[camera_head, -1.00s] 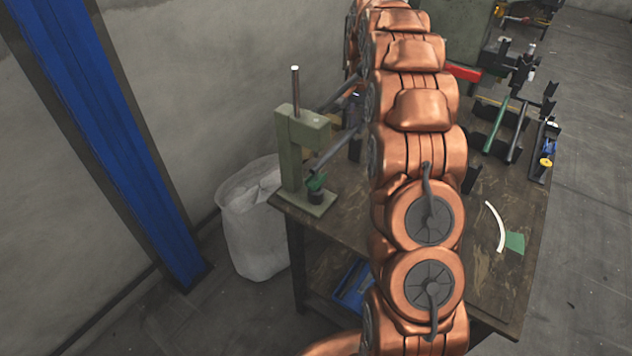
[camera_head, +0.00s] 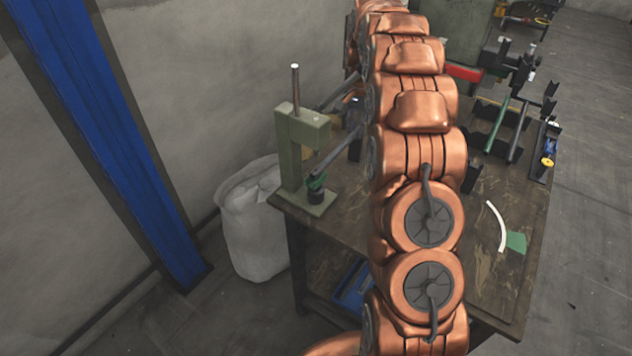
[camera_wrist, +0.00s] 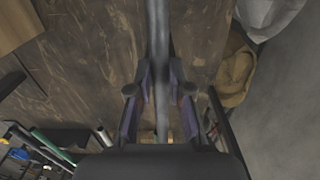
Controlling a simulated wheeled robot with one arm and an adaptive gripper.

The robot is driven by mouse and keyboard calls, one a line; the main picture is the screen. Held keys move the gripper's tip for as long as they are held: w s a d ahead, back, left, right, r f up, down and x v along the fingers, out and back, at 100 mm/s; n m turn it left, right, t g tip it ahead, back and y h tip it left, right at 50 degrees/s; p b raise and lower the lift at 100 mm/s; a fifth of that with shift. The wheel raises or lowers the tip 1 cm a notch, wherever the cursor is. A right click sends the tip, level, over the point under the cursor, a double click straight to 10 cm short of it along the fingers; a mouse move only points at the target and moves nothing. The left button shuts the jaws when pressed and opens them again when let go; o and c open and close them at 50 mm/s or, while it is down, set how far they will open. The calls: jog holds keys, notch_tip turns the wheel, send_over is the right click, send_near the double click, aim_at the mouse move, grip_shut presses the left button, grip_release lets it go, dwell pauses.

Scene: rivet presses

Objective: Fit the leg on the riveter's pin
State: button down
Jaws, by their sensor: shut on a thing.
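The riveter (camera_head: 303,128) is a pale green press at the table's left corner, with a vertical steel rod on top. The head view hides my gripper behind my arm.
A second grey tube (camera_head: 343,93) shows above the leg; what it belongs to is unclear. The wooden table (camera_head: 480,285) holds a white curved strip (camera_head: 497,226), a green patch (camera_head: 515,242) and racked tools at right. A white bag (camera_head: 252,230) stands on the floor beside the table.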

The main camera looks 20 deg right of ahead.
jog(key=shift+s+f, duration=0.1)
jog(key=shift+f, duration=0.55)
jog(key=shift+r, duration=0.2)
jog(key=shift+a+r, duration=0.1)
jog(key=shift+r, duration=1.1)
jog(key=shift+w, duration=0.2)
dwell(0.3)
